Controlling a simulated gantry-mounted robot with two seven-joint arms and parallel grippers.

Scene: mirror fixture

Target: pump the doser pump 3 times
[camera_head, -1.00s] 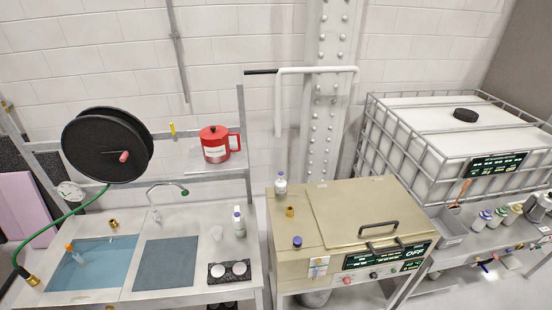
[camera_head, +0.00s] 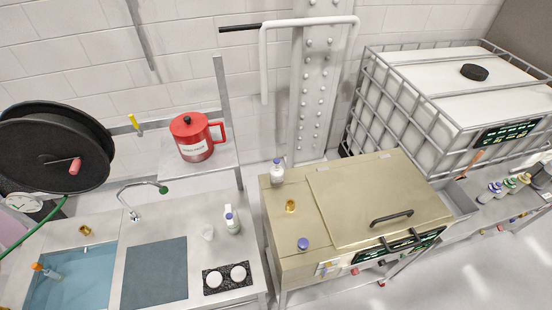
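No part is clearly readable as the doser pump, so I cannot tell which it is. A dark, rounded device (camera_head: 541,176) stands at the right edge on the right bench, partly cut off by the frame. Bottles with coloured caps (camera_head: 509,185) stand just left of it. A red lidded jug (camera_head: 197,136) with a white label sits on the raised shelf. Neither of my grippers is in view.
A beige machine (camera_head: 335,265) with a handled lid stands in the middle. A caged white tank (camera_head: 430,65) is behind right. The left bench holds a sink (camera_head: 75,275), a dark mat (camera_head: 155,273) and a white bottle (camera_head: 232,219). A black reel (camera_head: 50,160) is at left. Floor shows at lower right.

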